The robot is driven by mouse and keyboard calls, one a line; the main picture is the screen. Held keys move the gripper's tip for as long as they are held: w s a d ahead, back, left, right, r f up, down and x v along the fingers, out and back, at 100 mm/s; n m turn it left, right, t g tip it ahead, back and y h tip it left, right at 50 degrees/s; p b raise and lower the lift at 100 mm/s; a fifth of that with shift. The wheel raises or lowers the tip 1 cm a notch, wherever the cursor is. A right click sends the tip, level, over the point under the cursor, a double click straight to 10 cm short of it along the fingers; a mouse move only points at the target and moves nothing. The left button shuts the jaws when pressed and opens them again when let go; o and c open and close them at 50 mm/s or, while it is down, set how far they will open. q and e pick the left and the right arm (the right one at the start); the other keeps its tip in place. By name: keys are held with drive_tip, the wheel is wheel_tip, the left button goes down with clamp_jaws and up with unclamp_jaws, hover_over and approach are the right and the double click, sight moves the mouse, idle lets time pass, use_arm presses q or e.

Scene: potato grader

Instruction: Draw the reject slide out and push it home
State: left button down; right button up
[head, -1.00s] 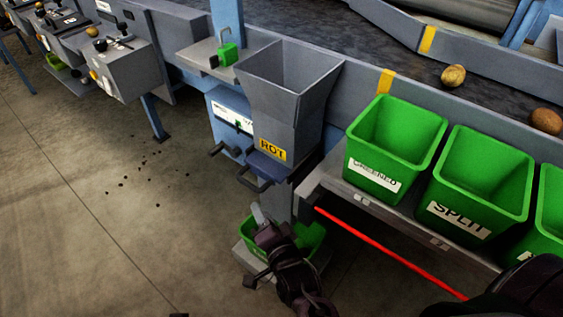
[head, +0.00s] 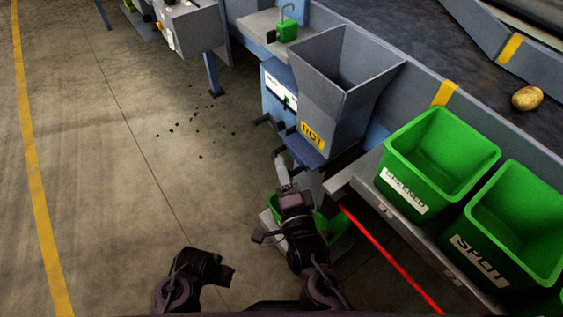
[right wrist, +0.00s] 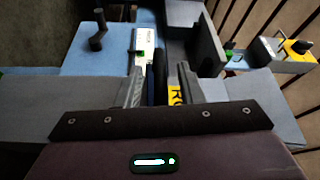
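The grey hopper (head: 340,90) carries a yellow ROT label. Below it is the blue reject slide (head: 303,150) with a dark handle (head: 279,152) at its front. My right gripper (head: 282,172) is at this handle. In the right wrist view its two grey fingers (right wrist: 160,88) stand apart, with the dark handle bar (right wrist: 160,72) upright between them. I see gaps beside the bar, so the grip looks open around it. Part of my left arm shows low in the head view, but its fingers do not show.
A green bin (head: 272,207) sits low beneath the hopper, partly hidden by my right arm. The green GREENED bin (head: 440,150) and SPLIT bin (head: 520,215) stand on a shelf at right. A red bar (head: 390,258) runs along the shelf's front.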

drive_tip(key=shift+x, duration=1.3)
clamp_jaws()
